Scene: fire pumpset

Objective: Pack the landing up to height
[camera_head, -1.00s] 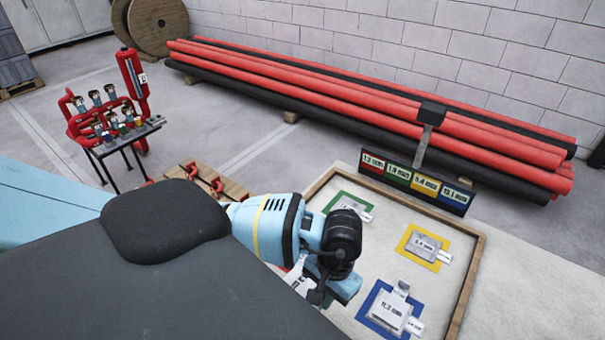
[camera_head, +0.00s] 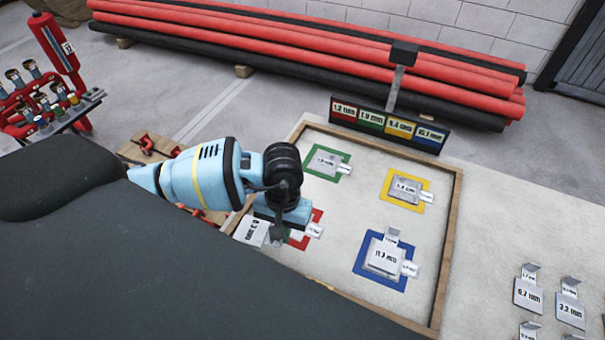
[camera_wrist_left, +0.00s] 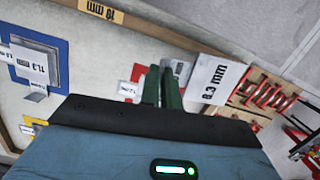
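My left gripper (camera_head: 275,238) is over the near left part of the shim tray (camera_head: 452,235). In the left wrist view its dark green fingers (camera_wrist_left: 163,85) are close together, beside a white plate marked 8.3 mm (camera_wrist_left: 213,88). It appears held by a tab hidden at the fingers, and also shows in the head view (camera_head: 251,231). Below is the red square (camera_head: 300,240), partly hidden by the gripper. Plates lie on the green (camera_head: 325,162), yellow (camera_head: 403,188) and blue (camera_head: 383,253) squares; the blue one reads about 11.3 mm. My right gripper is out of view.
A four-colour label board (camera_head: 387,125) stands at the tray's back edge. Several tabbed plates (camera_head: 528,294) lie right of the tray. A red valve rack (camera_head: 45,100) and a wooden pallet (camera_head: 150,150) are left. Red and black pipes (camera_head: 300,50) lie behind.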

